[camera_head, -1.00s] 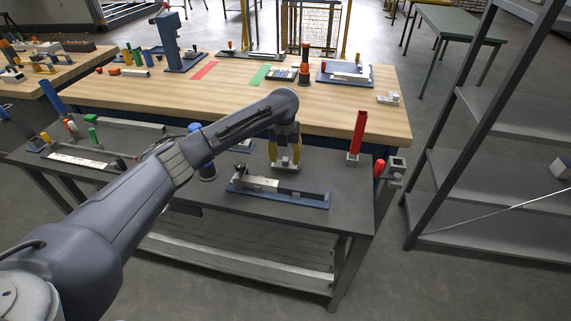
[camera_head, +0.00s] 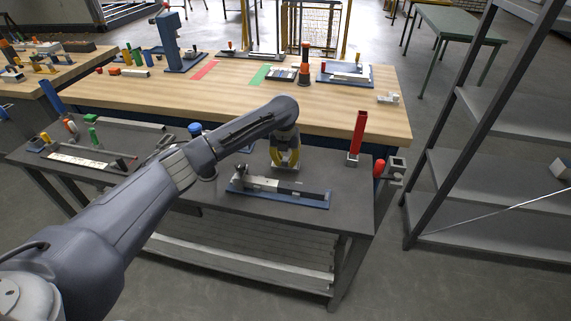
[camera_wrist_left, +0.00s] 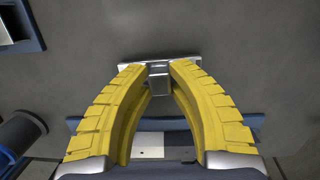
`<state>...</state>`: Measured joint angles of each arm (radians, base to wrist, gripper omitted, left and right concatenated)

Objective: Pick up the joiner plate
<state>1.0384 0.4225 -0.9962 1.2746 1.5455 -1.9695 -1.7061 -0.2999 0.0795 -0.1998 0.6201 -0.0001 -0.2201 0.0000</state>
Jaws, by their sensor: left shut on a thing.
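The joiner plate (camera_wrist_left: 157,61) is a small shiny metal piece at the tips of my left gripper in the left wrist view. My left gripper (camera_wrist_left: 158,72), with curved yellow fingers, is shut on it, with the ends of the plate sticking out on both sides. In the head view my left gripper (camera_head: 285,164) hangs over the dark bench, just behind a blue fixture (camera_head: 310,202) carrying a light and a dark bar. In that view the plate is too small to make out clearly. My right gripper is not in view.
A red upright post (camera_head: 357,137) stands on the dark bench to the right, near a red-topped part (camera_head: 379,168) at the edge. A wooden table (camera_head: 220,99) with several fixtures lies behind. A grey shelf rack (camera_head: 480,165) stands at the right.

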